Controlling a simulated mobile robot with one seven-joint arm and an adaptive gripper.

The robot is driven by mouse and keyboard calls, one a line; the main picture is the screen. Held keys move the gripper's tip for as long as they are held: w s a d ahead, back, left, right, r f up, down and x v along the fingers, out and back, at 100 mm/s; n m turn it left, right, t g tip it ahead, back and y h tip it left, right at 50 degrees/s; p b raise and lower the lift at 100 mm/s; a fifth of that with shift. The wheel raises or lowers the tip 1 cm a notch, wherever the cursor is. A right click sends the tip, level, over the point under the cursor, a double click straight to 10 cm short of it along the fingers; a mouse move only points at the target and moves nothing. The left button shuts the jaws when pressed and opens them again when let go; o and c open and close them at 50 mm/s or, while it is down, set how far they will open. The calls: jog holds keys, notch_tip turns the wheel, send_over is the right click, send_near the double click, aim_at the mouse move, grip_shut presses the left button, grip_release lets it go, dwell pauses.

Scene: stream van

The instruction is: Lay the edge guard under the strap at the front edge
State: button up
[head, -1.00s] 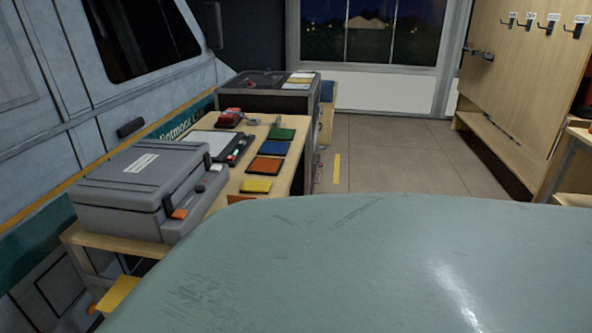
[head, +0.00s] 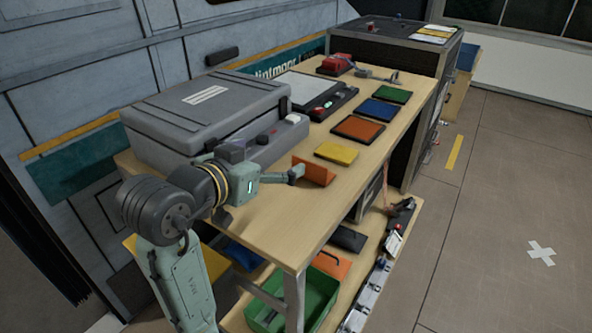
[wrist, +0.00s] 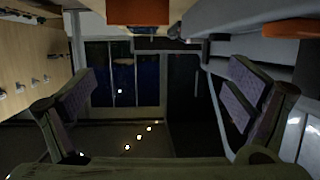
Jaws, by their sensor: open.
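The orange edge guard (head: 318,170) looks like a folded angle piece and stands on the wooden bench top near its front edge, beside the grey case. My gripper (head: 292,174) is over the bench just left of the guard in the head view. In the wrist view my gripper (wrist: 160,110) has its fingers wide apart with nothing between them. That view looks upside down, and an orange block at its top edge (wrist: 137,12) appears to be the guard, beyond the fingers. I cannot clearly make out the strap.
The grey case (head: 205,112) stands close behind my gripper. Yellow (head: 337,153), rust (head: 358,130), blue (head: 378,111) and green (head: 390,96) pads line the bench. A green bin (head: 320,295) stands on the lower shelf. The floor at right is open.

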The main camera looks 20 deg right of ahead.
aim_at(309, 162)
jog(key=shift+m+g, duration=0.5)
jog(key=shift+g, duration=0.3)
jog(key=d+f, duration=0.2)
jog(key=d, duration=0.1)
jog(key=shift+s+f, duration=0.35)
jog(key=x, duration=0.3)
jog(key=shift+w+d+f, duration=0.1)
jog(key=shift+w+d, duration=0.1)
jog(key=shift+x, duration=3.05)
jog(key=shift+c, duration=0.4)
jog(key=c, duration=1.3)
jog(key=shift+p, duration=0.3)
